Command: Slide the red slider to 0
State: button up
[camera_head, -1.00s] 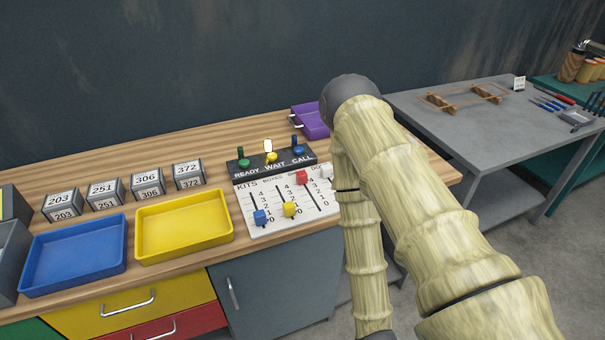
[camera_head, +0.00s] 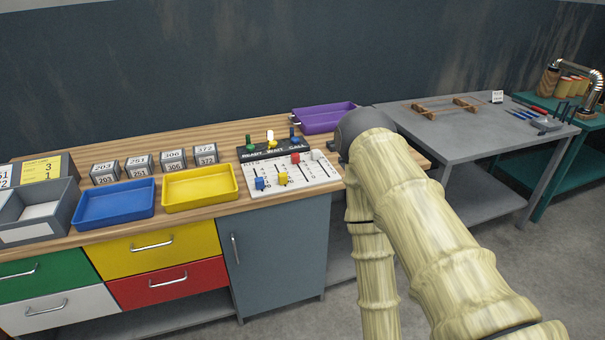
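The red slider (camera_head: 295,158) is a small red knob near the top of its slot on the white slider panel (camera_head: 306,184), on the wooden workbench. A white slider (camera_head: 317,155) stands just right of it, also near the top. A blue slider (camera_head: 260,183) and a yellow slider (camera_head: 283,178) sit low in their slots. The panel's numbers are too small to read clearly now. My arm stands to the right of the panel; my gripper is not visible in the head view.
A purple tray (camera_head: 323,130) is at the back right. A grey table (camera_head: 465,145) stands further right.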

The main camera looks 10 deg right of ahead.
aim_at(295, 158)
jog(key=u, duration=0.95)
jog(key=i, duration=0.75)
jog(key=z, duration=0.45)
jog(key=i, duration=0.65)
jog(key=z, duration=0.75)
